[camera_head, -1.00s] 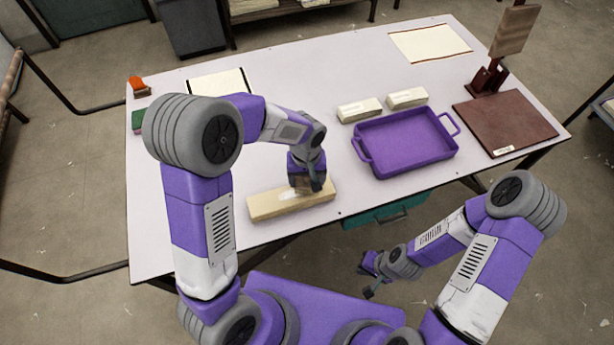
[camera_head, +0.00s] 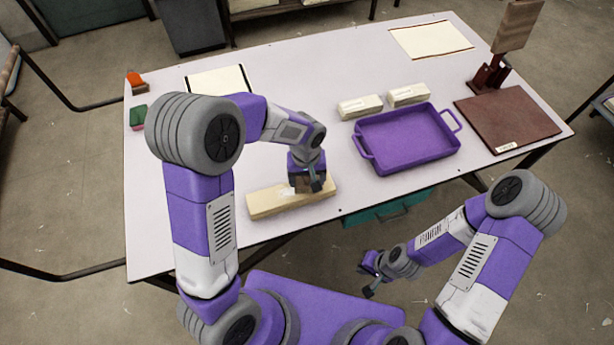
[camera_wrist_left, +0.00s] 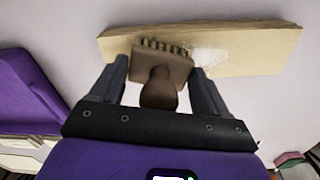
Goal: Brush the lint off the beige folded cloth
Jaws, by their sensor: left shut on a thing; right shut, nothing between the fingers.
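The beige folded cloth (camera_head: 265,205) lies flat near the table's front edge; it also shows in the left wrist view (camera_wrist_left: 265,50). A whitish patch of lint (camera_wrist_left: 208,58) lies on it beside the brush, and it shows in the head view (camera_head: 287,192). My left gripper (camera_head: 308,186) is shut on a brown brush (camera_wrist_left: 162,75), handle between the fingers, bristles at the cloth. Whether the bristles press on the cloth I cannot tell for sure. My right gripper (camera_head: 369,282) is shut and empty, low in front of the table, away from the cloth.
A purple tray (camera_head: 408,140) stands right of the cloth, with two pale folded cloths (camera_head: 360,106) behind it. A brown board (camera_head: 507,118) with an upright stand (camera_head: 492,78) is at far right. An orange-topped item (camera_head: 136,80) and a green block (camera_head: 138,116) sit at left.

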